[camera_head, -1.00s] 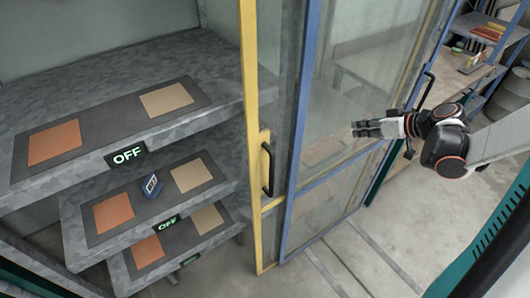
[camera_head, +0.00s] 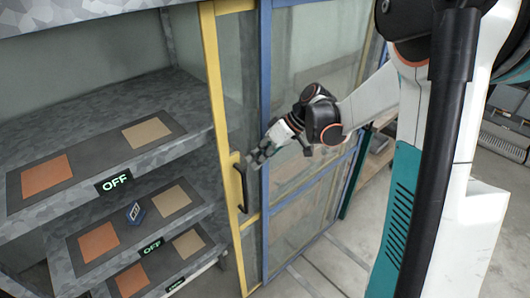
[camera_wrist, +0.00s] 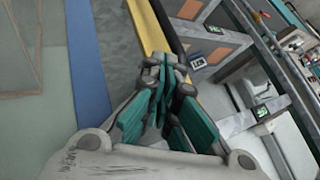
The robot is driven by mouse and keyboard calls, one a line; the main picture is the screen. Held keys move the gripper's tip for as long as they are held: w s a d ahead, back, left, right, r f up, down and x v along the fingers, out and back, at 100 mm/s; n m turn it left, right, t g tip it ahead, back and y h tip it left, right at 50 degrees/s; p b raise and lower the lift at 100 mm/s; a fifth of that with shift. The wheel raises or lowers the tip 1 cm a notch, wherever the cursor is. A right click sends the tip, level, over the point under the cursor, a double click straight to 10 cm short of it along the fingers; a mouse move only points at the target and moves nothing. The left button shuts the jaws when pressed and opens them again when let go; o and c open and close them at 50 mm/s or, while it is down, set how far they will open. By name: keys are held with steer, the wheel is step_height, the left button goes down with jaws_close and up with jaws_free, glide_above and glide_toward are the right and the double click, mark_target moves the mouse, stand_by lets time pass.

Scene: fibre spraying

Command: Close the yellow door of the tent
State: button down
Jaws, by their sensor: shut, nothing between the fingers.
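The yellow-framed door (camera_head: 214,75) of the tent stands to the left of the blue-framed panel (camera_head: 265,120) in the head view, with the shelves open to its left. It carries a black bar handle (camera_head: 241,188) on a yellow plate. My gripper (camera_head: 256,158) is shut and empty, just right of the handle and in front of the blue frame. I cannot tell whether it touches anything. In the wrist view, my gripper's fingers (camera_wrist: 163,75) are together, with the yellow frame (camera_wrist: 150,28) just beyond them and the blue frame (camera_wrist: 88,60) to the left.
Grey shelves (camera_head: 150,100) hold dark panels with orange and tan squares and green OFF signs (camera_head: 114,182). Floor rails (camera_head: 320,262) run beside the glass panels.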

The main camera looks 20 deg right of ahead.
steer(key=shift+x, duration=1.4)
